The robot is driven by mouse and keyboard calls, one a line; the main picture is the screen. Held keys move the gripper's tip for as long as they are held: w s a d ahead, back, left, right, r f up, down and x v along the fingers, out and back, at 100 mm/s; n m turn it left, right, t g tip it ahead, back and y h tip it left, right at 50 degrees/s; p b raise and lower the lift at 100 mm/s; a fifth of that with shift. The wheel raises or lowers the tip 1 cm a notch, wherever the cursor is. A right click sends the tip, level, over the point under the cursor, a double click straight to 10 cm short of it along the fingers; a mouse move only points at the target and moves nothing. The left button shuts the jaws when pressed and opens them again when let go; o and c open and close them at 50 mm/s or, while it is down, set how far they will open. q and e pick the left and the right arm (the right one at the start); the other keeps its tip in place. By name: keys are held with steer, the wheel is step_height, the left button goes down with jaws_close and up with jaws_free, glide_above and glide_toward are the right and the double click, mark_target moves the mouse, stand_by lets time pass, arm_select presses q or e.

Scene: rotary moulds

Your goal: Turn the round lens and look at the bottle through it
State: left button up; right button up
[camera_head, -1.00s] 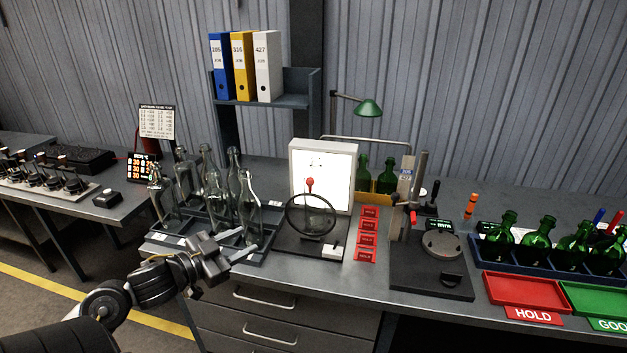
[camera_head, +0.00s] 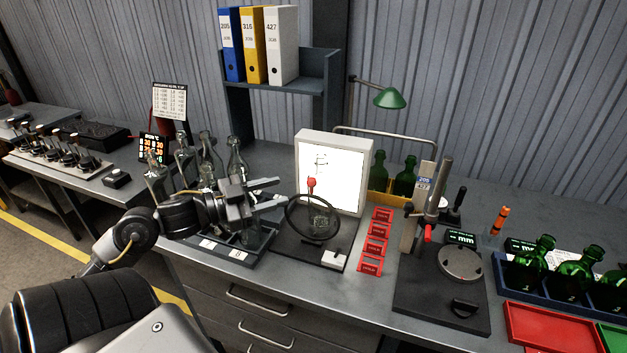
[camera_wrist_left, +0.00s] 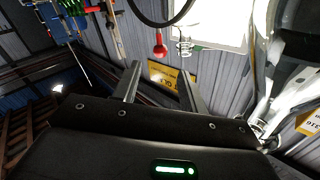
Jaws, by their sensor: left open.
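The round lens (camera_head: 313,219) is a black ring on a dark stand before the lit white panel (camera_head: 341,168). A red knob (camera_head: 311,182) shows at its upper edge. The wrist view shows part of the ring (camera_wrist_left: 160,20) at the top and the red knob (camera_wrist_left: 159,47). A clear glassy shape shows through the lens; I cannot tell if it is the bottle. Clear bottles (camera_head: 236,160) stand in the tray at left, partly hidden by my arm. My left gripper (camera_head: 282,193) is open and empty, its fingertips just left of the ring. My right gripper is out of view.
The dark tray (camera_head: 240,254) lies under my left gripper. Red HOLD tags (camera_head: 374,245) and a gauge stand (camera_head: 445,270) are right of the lens. Green bottles (camera_head: 540,255) stand in a rack farther right. The bench front between tags and gauge is clear.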

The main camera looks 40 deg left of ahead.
mark_target(312, 179)
arm_select(q)
steer(key=shift+p+x, duration=1.05)
steer(key=shift+x, duration=3.95)
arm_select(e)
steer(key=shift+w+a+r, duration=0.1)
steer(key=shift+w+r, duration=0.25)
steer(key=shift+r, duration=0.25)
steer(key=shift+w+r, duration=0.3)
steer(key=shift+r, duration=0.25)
arm_select(q)
jaws_close()
